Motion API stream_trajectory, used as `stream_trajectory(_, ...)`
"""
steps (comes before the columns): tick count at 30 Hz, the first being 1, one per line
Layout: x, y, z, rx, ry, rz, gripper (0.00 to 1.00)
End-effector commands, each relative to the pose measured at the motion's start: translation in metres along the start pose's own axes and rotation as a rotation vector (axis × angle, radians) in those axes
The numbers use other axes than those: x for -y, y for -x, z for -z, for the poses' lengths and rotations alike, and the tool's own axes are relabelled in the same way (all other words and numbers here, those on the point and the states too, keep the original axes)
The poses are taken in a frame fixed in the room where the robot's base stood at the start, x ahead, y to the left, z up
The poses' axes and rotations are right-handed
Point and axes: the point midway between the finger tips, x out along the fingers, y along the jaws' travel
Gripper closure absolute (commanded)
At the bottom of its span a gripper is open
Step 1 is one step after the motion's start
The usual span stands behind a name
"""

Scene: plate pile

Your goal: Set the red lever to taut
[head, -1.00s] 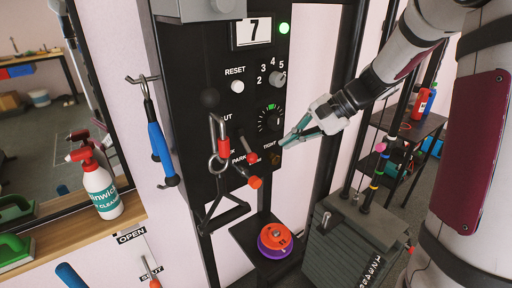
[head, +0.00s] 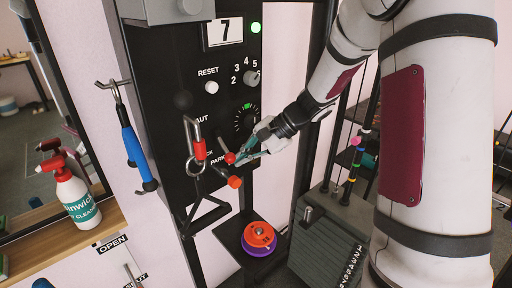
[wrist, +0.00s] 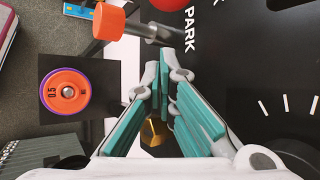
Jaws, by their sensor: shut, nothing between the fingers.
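The red lever, with a red ball knob (head: 229,157), sits on the front of the black panel (head: 165,60). Its grey shaft slants down to the right from its pivot. The knob's edge shows at the top of the wrist view (wrist: 168,4). My gripper (head: 242,158), with teal fingers, is shut and empty. Its tips are close to the right of the knob; I cannot tell whether they touch. The fingers also show in the wrist view (wrist: 160,78).
An orange-ended lever (head: 235,182) sits just below, beside "PARK". A dial (head: 245,120) is above my gripper. An orange-and-purple disc stack (head: 259,238) stands below. A blue-handled tool (head: 132,147) hangs left.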

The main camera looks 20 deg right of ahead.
Motion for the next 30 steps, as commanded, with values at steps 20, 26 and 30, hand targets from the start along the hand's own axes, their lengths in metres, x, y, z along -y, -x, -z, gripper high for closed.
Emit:
stream_trajectory(20, 0.000, 0.019, -0.032, 0.000, 0.001, 0.000, 1.00)
stream_trajectory(26, 0.000, 0.020, -0.032, 0.000, -0.002, -0.007, 1.00)
stream_trajectory(30, 0.000, 0.023, -0.034, 0.001, -0.018, -0.033, 1.00)
